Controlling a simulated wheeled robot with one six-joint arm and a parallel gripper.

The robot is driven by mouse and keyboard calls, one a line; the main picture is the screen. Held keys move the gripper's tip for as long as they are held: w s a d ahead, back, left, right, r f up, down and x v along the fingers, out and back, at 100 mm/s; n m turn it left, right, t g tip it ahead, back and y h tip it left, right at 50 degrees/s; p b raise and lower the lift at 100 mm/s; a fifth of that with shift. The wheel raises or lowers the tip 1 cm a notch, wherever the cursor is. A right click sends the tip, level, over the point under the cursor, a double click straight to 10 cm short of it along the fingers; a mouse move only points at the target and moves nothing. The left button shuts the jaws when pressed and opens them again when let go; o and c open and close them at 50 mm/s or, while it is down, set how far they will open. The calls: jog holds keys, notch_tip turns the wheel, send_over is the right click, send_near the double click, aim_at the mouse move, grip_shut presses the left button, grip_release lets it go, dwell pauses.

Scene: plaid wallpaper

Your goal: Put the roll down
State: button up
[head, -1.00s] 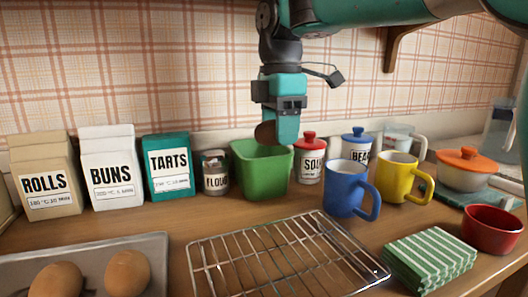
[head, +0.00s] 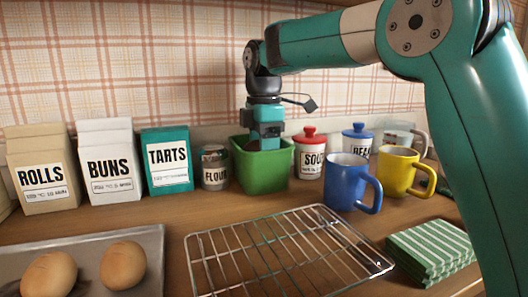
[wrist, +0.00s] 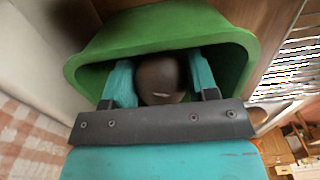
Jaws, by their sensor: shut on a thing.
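My gripper (wrist: 162,82) is shut on a brown roll (wrist: 160,78), with one teal finger on each side of it in the wrist view. The gripper and the roll are down inside the mouth of a green tub (head: 263,175). I cannot tell whether the roll touches the tub's bottom. Two other rolls (head: 123,265) (head: 48,274) lie on a metal tray (head: 148,292) at the lower left.
A wire rack (head: 285,250) lies in front of the tub. A flour jar (head: 214,168) stands left of it, and a red-lidded jar (head: 309,155) and a blue mug (head: 350,183) stand right. Paper packets (head: 108,165) line the wall.

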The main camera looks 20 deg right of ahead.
jog(key=shift+r, duration=0.1)
jog(key=shift+f, duration=0.65)
jog(key=o, duration=1)
notch_tip(320, 180, up, 9)
jog(key=p, duration=0.3)
jog(key=shift+f, duration=0.1)
